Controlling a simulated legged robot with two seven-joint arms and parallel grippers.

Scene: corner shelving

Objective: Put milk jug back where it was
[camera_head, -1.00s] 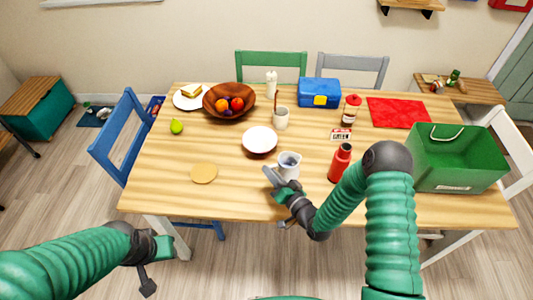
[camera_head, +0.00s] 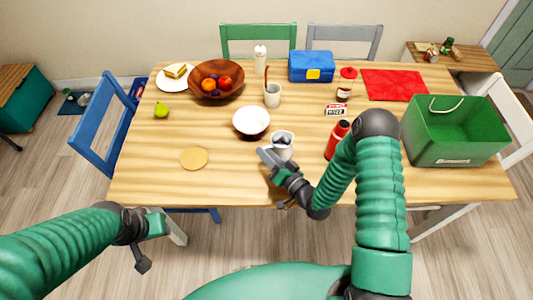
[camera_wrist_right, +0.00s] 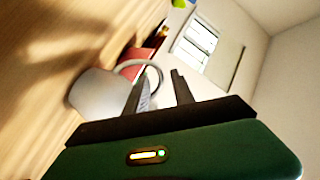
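The milk jug (camera_head: 282,146), a small whitish-grey jug, stands upright on the table near its front edge. My right gripper (camera_head: 266,158) is low beside it, on its left and front side. In the right wrist view the jug (camera_wrist_right: 97,95) is left of the fingers. Its ring-shaped handle (camera_wrist_right: 157,72) reaches toward the gap between the fingertips (camera_wrist_right: 159,82). The fingers are apart, and I see no grip on the handle. My left gripper (camera_head: 147,240) hangs empty off the front left of the table; its finger opening is unclear.
A white bowl (camera_head: 251,121) stands just behind the jug. A round tan coaster (camera_head: 194,158) lies empty to the left, with clear table around it. A red bottle (camera_head: 336,140) stands right of the jug, close to my right arm. A green basket (camera_head: 455,150) sits farther right.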

